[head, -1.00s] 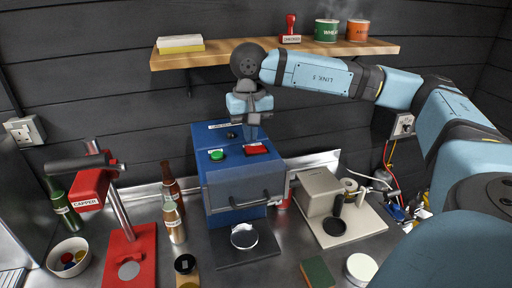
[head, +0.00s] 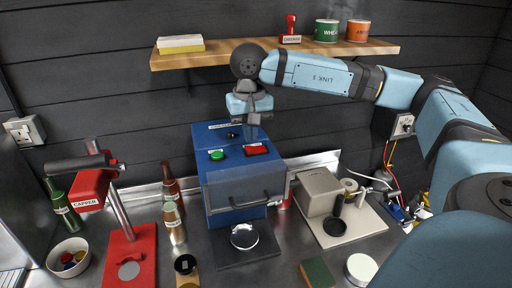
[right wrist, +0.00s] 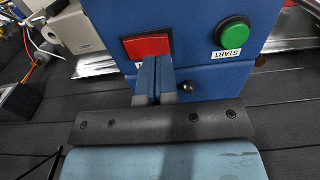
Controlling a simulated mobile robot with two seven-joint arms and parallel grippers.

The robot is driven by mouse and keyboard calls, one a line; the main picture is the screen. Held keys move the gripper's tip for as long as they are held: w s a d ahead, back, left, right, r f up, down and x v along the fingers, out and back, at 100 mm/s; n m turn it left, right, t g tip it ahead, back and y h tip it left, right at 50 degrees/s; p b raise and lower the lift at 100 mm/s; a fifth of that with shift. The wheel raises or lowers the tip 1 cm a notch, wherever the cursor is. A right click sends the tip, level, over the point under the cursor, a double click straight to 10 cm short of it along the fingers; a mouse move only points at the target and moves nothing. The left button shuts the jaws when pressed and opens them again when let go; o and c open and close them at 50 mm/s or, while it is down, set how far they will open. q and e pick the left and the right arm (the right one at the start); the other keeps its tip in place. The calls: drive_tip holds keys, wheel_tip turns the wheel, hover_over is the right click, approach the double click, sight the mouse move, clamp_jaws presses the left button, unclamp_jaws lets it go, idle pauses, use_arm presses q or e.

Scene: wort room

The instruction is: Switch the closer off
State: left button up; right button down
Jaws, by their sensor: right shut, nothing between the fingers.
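The closer is a blue machine (head: 238,190) on the steel counter, with a clear front guard and a dark handle. On its top are a green button (head: 217,155) and a red button (head: 256,150). In the right wrist view, the green button (right wrist: 234,32) is labelled START and the red one (right wrist: 147,46) is nearer my fingers. My right gripper (head: 254,138) is shut and empty, pointing down at the red button. In the right wrist view its fingertips (right wrist: 156,62) overlap the red button's edge; I cannot tell whether they touch it. My left gripper is not in view.
A wooden shelf (head: 215,58) runs behind my right arm. A red capper (head: 128,250) and bottles (head: 173,220) stand left of the closer. A beige device (head: 320,190) stands to its right. A small black knob (right wrist: 187,87) is on the closer near my fingers.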

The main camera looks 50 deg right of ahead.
sight(250, 148)
drive_tip(key=shift+f+b, duration=1.15)
drive_tip(key=shift+f, duration=0.15)
idle(0.9)
drive_tip(key=shift+r, duration=0.1)
drive_tip(key=shift+r+p, duration=1.75)
drive_tip(key=shift+r, duration=1.7)
